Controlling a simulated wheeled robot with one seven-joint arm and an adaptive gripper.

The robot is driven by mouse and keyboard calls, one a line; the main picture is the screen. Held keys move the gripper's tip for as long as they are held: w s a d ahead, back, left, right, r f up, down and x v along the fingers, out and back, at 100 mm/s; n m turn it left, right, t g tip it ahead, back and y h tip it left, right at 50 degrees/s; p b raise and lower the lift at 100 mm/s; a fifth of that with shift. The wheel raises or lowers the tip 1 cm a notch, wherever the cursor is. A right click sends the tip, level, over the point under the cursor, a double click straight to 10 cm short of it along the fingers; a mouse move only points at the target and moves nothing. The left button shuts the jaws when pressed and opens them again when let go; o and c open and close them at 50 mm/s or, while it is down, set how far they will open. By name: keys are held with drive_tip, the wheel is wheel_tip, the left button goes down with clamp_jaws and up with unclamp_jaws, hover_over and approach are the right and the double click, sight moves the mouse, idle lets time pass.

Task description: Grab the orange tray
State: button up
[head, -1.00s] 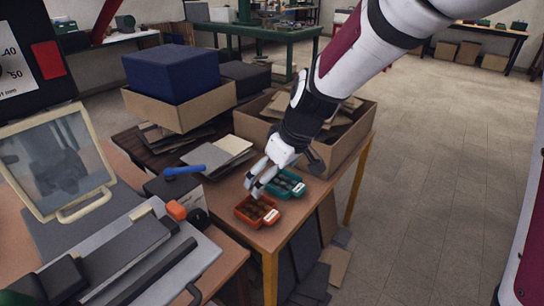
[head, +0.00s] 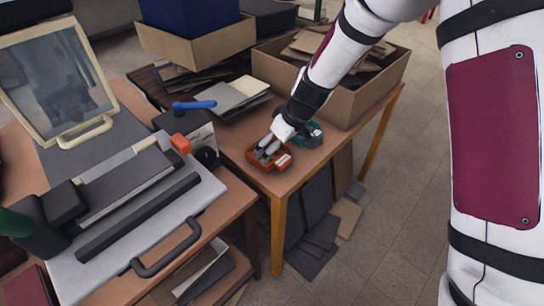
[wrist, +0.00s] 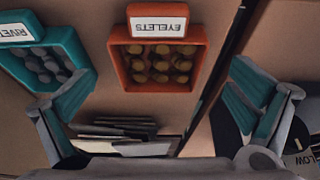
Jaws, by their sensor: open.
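The orange tray (head: 257,162) sits near the front edge of the wooden table, upright, with a white label. In the wrist view the orange tray (wrist: 119,68) holds several brass-coloured eyelets, and its label reads EYELETS upside down. My gripper (head: 266,149) is over the tray in the head view and hides part of its inside. In the wrist view my gripper (wrist: 162,75) is open and empty, with one finger left and one right of the tray, both apart from it. I cannot tell the exact height of the fingertips.
A teal tray (wrist: 72,50) of rivets stands beside the orange one, close to the left finger in the wrist view. A cardboard box (head: 345,100) with sheets stands behind. A grey machine with a handle (head: 165,250) fills the left bench. A blue-handled tool (head: 194,105) lies nearby.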

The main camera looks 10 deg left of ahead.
sight(272, 158)
drive_tip(key=x, duration=0.5)
drive_tip(key=shift+w+a+b, duration=0.1)
drive_tip(key=shift+w+b, duration=0.1)
drive_tip(key=shift+b, duration=0.2)
drive_tip(key=c, duration=1.1)
